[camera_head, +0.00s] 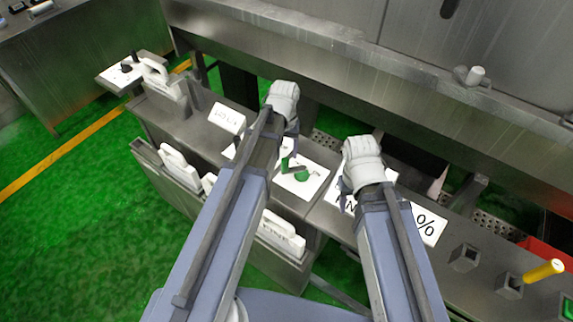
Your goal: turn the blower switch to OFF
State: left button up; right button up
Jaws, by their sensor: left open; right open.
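A green switch handle (301,174) sits on a white plate (311,186) on the steel console, between my two arms. I cannot read a label that marks it as the blower switch. My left gripper (283,98) is above the console's back side, just beyond this plate, and its arm covers the plate's left part. My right gripper (361,149) is to the right of the green handle, over a white sign (430,224) showing "%", most of which its arm hides. Both grippers are open and seem empty; their fingertips are hard to make out.
Another white plate with black knobs (126,67) is at the far left. White-handled panels (178,164) line the console's front. A steel machine wall (330,50) runs behind the console. Green floor is open at left.

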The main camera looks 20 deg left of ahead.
aim_at(285, 160)
pick_arm(q)
notch_tip(285, 160, down, 7)
jog(key=b, duration=0.6)
pick_arm(e)
notch_tip(285, 160, down, 7)
pick_arm(q)
jog(key=shift+r, duration=0.1)
grip_shut()
dwell(0.8)
